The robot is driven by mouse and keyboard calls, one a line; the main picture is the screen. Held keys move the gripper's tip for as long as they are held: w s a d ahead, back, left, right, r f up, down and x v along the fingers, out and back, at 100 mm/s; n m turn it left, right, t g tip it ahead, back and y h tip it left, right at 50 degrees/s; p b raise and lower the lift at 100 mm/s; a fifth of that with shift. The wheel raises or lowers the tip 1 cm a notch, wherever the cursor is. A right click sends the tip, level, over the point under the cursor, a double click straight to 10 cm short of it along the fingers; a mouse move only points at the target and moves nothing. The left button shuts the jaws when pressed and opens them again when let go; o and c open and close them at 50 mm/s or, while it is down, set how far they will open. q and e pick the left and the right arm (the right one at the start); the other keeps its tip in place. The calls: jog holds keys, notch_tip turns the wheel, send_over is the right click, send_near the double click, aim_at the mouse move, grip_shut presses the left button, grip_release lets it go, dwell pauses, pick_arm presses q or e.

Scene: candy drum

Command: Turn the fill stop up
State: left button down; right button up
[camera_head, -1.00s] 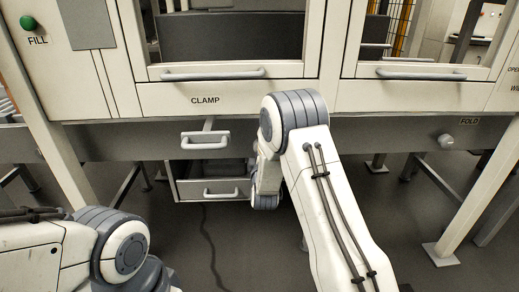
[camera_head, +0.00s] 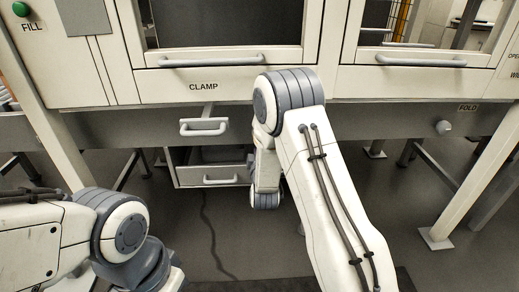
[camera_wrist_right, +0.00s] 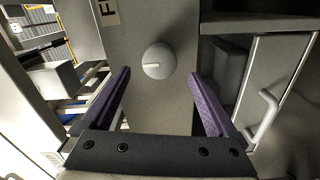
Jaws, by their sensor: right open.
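A round pale grey knob (camera_wrist_right: 158,61) with a short dark line on its face sits on a grey panel in the right wrist view. A label plate (camera_wrist_right: 107,12) above left of it is cut off, with only a letter F readable. My right gripper (camera_wrist_right: 160,90) is open, and its two purple-padded fingers stand on either side of the knob's column in the picture, apart from it. In the head view my right arm hides its own gripper. My left arm shows at lower left, but its gripper is out of view.
The head view shows a green FILL button (camera_head: 21,9), a CLAMP window handle (camera_head: 216,62), partly open drawers (camera_head: 209,177) and a knob by the FOLD label (camera_head: 443,127). A bar handle (camera_wrist_right: 264,115) lies right of the gripper in the wrist view.

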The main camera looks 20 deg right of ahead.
jog(key=v, duration=0.6)
jog(key=shift+w, duration=0.1)
